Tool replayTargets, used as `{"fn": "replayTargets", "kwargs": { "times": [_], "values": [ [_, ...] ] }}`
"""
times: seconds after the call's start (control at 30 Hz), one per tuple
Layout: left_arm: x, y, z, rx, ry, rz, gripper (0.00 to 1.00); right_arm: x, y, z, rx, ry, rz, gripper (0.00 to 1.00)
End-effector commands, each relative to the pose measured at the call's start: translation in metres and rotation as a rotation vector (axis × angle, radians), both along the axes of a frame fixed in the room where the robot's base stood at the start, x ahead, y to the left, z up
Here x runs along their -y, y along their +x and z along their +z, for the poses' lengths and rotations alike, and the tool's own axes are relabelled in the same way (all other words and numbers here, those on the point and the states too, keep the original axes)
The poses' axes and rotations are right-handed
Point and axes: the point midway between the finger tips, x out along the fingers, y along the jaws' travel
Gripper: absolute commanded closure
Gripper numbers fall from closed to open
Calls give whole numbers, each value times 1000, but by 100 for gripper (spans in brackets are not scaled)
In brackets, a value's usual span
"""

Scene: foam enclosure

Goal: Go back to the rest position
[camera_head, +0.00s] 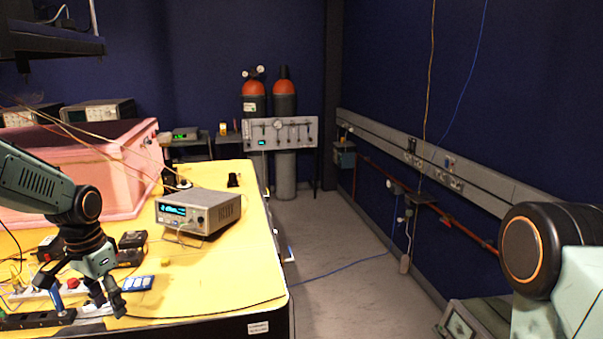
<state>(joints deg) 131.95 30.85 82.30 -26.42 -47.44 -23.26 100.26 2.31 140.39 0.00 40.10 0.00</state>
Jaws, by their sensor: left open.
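My left gripper (109,303) is at the lower left, with its fingers pointing down just above the near part of the yellow table (215,292). Its fingers are apart and I see nothing held between them. A small blue-and-white item (138,283) lies right beside the fingers. My right arm (560,262) shows at the right edge as a dark round joint and pale links. Its gripper is out of the picture.
A bench instrument with a lit display (198,212) stands on the table. Behind it is a pink foam enclosure (85,165). Dark boxes, a power strip (38,320) and cables crowd the left gripper. Gas cylinders (284,104) stand at the back. The grey floor (340,270) right of the table is mostly clear.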

Motion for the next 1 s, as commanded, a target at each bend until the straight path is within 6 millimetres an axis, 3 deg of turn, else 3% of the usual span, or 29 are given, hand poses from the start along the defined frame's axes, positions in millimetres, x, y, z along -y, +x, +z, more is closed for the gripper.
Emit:
{"fn": "replayTargets", "kwargs": {
  "times": [0.13, 0.37, 0.63, 0.73, 0.83, 1.0],
  "values": [
    [0, 2, 0, 0, 0, 0, 52, 0, 0, 0, 1, 0, 0, 60],
    [6, 33, -3, 154, -21, 88, 52, 0, 0, 0, 1, 0, 0, 60],
    [46, 46, -28, 307, -94, 186, 52, 0, 0, -3, 1, 0, 0, 60],
    [74, 38, -57, 351, -130, 232, 52, 0, 0, -11, 1, 0, 0, 60],
    [104, 17, -98, 374, -159, 288, 52, 0, 0, -23, 1, 0, 1, 60],
    [150, -48, -176, 368, -177, 375, 52, 0, 0, -49, 0, 0, 0, 60]
  ]
}}
